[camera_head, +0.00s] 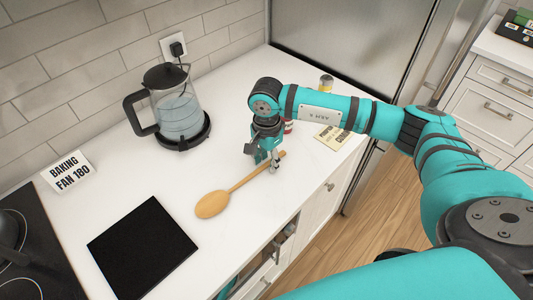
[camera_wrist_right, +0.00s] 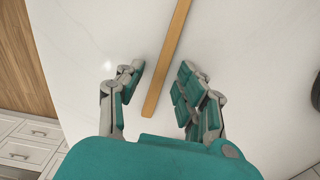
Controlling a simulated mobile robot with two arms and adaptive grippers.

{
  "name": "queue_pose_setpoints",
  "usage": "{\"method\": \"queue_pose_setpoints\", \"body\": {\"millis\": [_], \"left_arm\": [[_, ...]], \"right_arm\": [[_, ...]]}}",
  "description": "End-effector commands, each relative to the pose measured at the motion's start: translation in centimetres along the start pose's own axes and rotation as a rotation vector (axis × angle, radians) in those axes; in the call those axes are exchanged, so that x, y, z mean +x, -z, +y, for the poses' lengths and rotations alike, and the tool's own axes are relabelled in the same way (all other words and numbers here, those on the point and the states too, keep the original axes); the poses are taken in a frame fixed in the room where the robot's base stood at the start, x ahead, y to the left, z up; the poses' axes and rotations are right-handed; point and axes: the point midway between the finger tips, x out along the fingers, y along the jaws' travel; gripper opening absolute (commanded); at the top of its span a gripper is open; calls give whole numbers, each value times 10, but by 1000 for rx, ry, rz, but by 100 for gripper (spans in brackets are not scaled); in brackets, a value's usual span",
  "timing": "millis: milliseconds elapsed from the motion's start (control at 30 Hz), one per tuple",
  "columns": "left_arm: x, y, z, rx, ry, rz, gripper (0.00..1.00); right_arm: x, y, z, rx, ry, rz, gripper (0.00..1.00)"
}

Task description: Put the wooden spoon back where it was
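The wooden spoon (camera_head: 213,204) lies on the white counter, its bowl towards the front left and its handle pointing back right. My right gripper (camera_head: 271,165) is over the handle's end. In the right wrist view, the handle (camera_wrist_right: 168,58) runs between the two spread fingers of the right gripper (camera_wrist_right: 158,82), with a gap on both sides. The gripper is open and holds nothing. I cannot tell how high the fingertips are above the counter. My left gripper is not in view.
A glass kettle (camera_head: 180,112) stands at the wall. A black square mat (camera_head: 143,248) lies left of the spoon, with a hob (camera_head: 30,262) beyond. A paper note (camera_head: 338,137) and a small jar (camera_head: 325,84) are behind my right arm.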

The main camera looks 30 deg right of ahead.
Motion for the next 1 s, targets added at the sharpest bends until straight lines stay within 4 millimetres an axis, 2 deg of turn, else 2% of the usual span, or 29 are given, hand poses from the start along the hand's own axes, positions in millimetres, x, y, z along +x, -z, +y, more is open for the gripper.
{"method": "queue_pose_setpoints", "body": {"millis": [100,167,367,500,700,900,1000], "left_arm": [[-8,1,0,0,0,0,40],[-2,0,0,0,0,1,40],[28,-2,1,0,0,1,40],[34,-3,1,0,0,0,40],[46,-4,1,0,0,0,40],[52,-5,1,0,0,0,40],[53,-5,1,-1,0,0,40]], "right_arm": [[-2,0,0,0,-1,-1,36],[-4,0,-1,0,5,0,36],[-44,-1,-6,-2,11,1,36],[-83,-2,-5,-1,8,1,36],[-130,-2,-5,0,6,1,36],[-162,-2,-5,0,3,0,36],[-169,-2,-4,-1,1,0,36]]}}
